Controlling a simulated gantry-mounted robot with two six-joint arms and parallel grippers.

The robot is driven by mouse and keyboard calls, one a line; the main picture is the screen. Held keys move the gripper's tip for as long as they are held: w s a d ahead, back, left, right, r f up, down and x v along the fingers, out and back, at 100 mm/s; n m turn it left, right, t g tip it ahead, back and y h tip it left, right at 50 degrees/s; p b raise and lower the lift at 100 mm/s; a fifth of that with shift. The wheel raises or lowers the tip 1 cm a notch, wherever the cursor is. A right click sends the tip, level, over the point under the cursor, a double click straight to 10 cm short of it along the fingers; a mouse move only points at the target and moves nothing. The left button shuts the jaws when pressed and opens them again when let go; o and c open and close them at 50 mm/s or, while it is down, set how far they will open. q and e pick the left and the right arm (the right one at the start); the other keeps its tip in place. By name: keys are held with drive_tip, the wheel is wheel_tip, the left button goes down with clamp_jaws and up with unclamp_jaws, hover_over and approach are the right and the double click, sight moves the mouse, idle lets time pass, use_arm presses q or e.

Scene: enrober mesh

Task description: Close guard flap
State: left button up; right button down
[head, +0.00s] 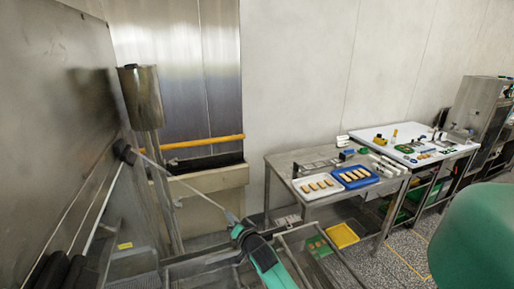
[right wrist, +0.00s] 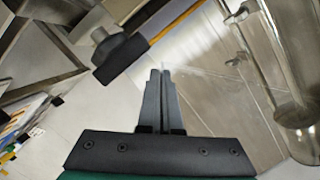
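A large grey panel (head: 55,100) stands raised on the left in the head view, with dark round fittings along its lower edge. I cannot tell for sure whether it is the guard flap. A thin metal rod (head: 175,185) slants from one fitting down toward my right gripper (head: 233,219). In the right wrist view, my right gripper (right wrist: 160,85) has its two dark fingers close together, with nothing visible between them. I cannot tell whether the fingertips touch the rod. My left gripper is not in view.
A steel cylinder (head: 141,97) stands beside the panel, in front of an orange bar (head: 205,142). To the right is a steel table (head: 285,160) with a white tray (head: 335,191) and a blue tray (head: 375,181). A yellow bin (head: 342,236) sits low beneath it.

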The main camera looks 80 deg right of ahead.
drive_tip(key=shift+w+a+f, duration=0.15)
drive_tip(key=shift+f, duration=0.05)
idle(0.5)
drive_tip(key=shift+r+p, duration=0.3)
drive_tip(key=s+r+p, duration=0.1)
drive_tip(key=s+d+r+p, duration=0.1)
drive_tip(key=shift+r+p, duration=0.15)
drive_tip(key=shift+p, duration=0.2)
drive_tip(key=shift+s+a, duration=0.1)
drive_tip(key=shift+s, duration=0.8)
drive_tip(key=p+v, duration=0.1)
drive_tip(key=v, duration=0.7)
drive_tip(key=shift+s+a, duration=0.25)
drive_tip(key=shift+a, duration=0.1)
